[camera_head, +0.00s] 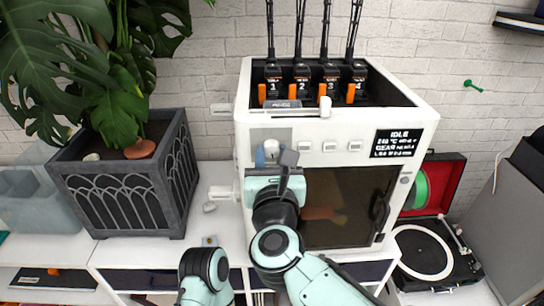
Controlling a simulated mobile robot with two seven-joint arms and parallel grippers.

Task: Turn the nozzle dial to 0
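A white printer-like machine (242,130) stands on the white bench. On its front, at the upper left, is a grey panel (257,134) with a pale knob (270,149), which I take to be the nozzle dial. Its markings are too small to read. My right gripper (288,160) is in front of the machine, with its dark fingertips at the knob's lower right, partly covering the panel. I cannot tell whether they touch the knob, or how far apart the fingers are. My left arm shows only at the bottom; its gripper is not visible.
A dark display (397,142) reads IDLE above other small lines. Small white buttons (329,146) sit right of the knob. A dark door (345,205) with a handle is below. A planter (120,190) stands left, a record player (425,250) right.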

